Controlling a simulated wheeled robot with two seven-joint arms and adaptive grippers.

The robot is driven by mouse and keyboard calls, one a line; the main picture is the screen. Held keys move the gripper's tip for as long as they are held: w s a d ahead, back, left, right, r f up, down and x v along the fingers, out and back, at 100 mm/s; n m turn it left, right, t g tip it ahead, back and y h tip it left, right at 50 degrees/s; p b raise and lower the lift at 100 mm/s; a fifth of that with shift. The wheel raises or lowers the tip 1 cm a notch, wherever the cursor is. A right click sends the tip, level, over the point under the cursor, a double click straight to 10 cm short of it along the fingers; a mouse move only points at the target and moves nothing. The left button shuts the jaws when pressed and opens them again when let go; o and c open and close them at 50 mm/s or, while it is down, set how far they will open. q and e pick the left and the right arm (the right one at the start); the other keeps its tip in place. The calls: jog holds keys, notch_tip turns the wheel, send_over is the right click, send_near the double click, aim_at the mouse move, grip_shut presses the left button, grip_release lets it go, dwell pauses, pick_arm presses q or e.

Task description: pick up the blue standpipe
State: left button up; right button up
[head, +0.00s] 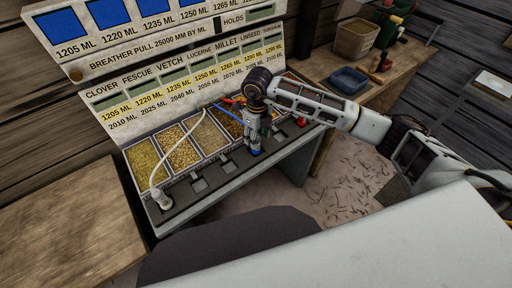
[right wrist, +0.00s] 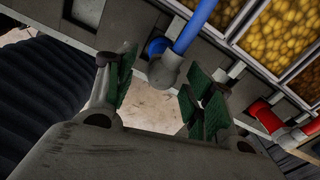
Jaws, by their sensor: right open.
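The blue standpipe (right wrist: 196,26) shows in the right wrist view as a blue tube ending in a grey fitting (right wrist: 165,70). The fitting lies between the spread green-padded fingers of my right gripper (right wrist: 158,92), with gaps on both sides. In the head view the blue tube (head: 231,99) shows by the seed bins, and my right gripper (head: 254,138) hides much of the standpipe. My right gripper is open, pointing down at the front ledge of the caddy. My left gripper is not in view.
A white standpipe (head: 154,176) stands at the left end of the dark ledge (head: 197,187). A red standpipe (right wrist: 265,117) is to the right of the blue one. Seed bins (head: 182,147) line the back.

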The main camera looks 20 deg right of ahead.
jog(key=shift+f, duration=0.45)
jog(key=shift+w+a+f, duration=0.1)
jog(key=shift+f, duration=0.3)
notch_tip(320, 180, down, 2)
jog(key=shift+w+p, duration=0.1)
jog(key=shift+p, duration=0.25)
jog(key=shift+f, duration=0.75)
jog(key=shift+c, duration=0.9)
jog(key=c, duration=0.9)
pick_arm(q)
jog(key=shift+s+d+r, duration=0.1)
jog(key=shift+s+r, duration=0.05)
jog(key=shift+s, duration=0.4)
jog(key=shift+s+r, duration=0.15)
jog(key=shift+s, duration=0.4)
pick_arm(e)
jog(key=shift+w, duration=0.1)
grip_shut()
